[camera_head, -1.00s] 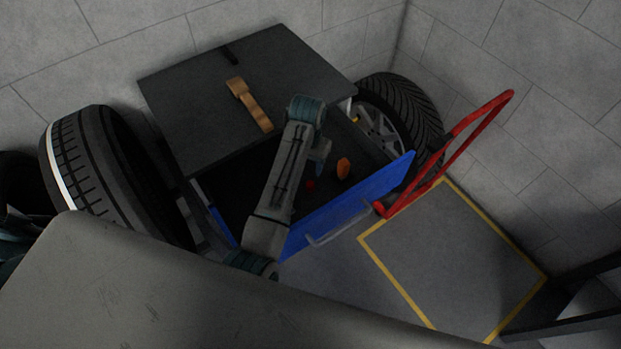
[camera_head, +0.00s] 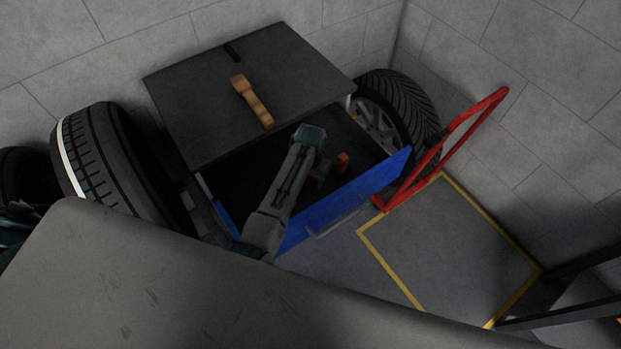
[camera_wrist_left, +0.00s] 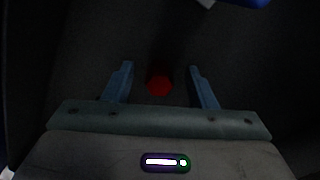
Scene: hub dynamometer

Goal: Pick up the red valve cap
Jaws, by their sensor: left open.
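The red valve cap (camera_wrist_left: 159,84) lies on the dark drawer floor in the left wrist view. It shows between the two blue fingers of my left gripper (camera_wrist_left: 160,69), which is open and empty. The cap appears a little closer to the palm than the fingertips; I cannot tell the height gap. In the head view my left gripper (camera_head: 320,172) reaches down into the open blue-fronted drawer (camera_head: 345,199), and I cannot make out the cap there. My right gripper is not in view.
An orange object (camera_head: 343,160) lies in the drawer just right of the gripper. The dark cabinet top (camera_head: 205,95) holds a wooden-coloured tool (camera_head: 252,101). Tyres stand at left (camera_head: 95,155) and right (camera_head: 400,105). A red tubular frame (camera_head: 460,140) stands beside the drawer front.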

